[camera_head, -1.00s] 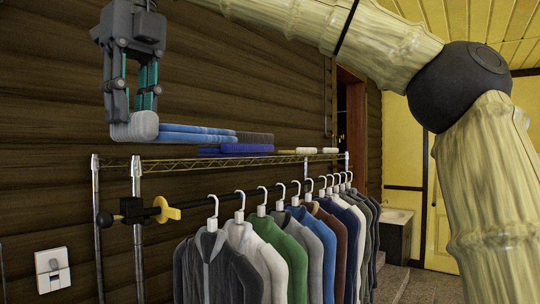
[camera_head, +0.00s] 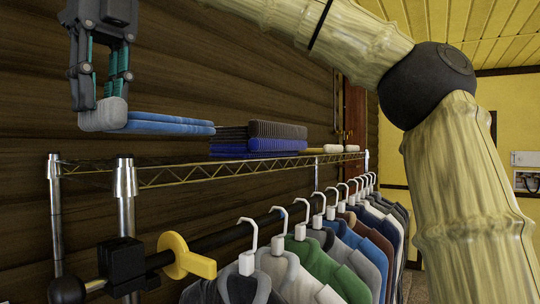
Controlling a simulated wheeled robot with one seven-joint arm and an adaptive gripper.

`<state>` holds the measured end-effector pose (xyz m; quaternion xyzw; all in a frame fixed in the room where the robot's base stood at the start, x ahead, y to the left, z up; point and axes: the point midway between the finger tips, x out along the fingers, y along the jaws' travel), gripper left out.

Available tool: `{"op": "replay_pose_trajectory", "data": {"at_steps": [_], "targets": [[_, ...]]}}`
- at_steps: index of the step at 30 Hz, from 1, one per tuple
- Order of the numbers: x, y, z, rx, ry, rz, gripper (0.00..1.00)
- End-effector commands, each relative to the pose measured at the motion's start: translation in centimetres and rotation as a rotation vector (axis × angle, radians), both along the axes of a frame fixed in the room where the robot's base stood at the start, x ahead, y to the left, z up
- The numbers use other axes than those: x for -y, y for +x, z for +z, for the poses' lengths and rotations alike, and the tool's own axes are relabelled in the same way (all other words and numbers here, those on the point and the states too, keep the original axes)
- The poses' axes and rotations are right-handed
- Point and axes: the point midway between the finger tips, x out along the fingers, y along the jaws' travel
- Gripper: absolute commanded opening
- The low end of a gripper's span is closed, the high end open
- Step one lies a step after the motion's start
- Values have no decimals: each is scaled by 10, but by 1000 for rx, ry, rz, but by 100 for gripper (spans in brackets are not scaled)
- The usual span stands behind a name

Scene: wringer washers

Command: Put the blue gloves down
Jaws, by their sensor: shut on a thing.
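My gripper (camera_head: 101,100) is at the upper left, pointing down. It is shut on the grey end of the blue gloves (camera_head: 168,126). The gloves stick out flat to the right, one layer over the other, with the grey part at the fingertips. In the picture they sit above the wire shelf (camera_head: 180,175) of the clothes rack, with a gap of wall below them. Their far end comes close to the dark stack, and I cannot tell whether they touch.
A dark grey and blue stack (camera_head: 262,138) lies mid-shelf. White-ended items (camera_head: 333,149) lie farther right. The shelf's left part looks bare. Several clothes hang below on a rail with a yellow clamp (camera_head: 186,257). A plank wall (camera_head: 240,80) stands behind.

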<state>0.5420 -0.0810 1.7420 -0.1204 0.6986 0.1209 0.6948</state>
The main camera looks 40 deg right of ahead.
Motion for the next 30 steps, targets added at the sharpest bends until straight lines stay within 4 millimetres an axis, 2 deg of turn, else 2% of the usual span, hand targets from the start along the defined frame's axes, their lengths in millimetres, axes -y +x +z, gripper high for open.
{"op": "replay_pose_trajectory", "data": {"at_steps": [5,8,24,30], "targets": [[0,0,1,1,0,1,0],[4,8,2,0,1,2,0],[61,95,-6,-2,2,5,0],[76,117,-11,-1,1,5,0]]}}
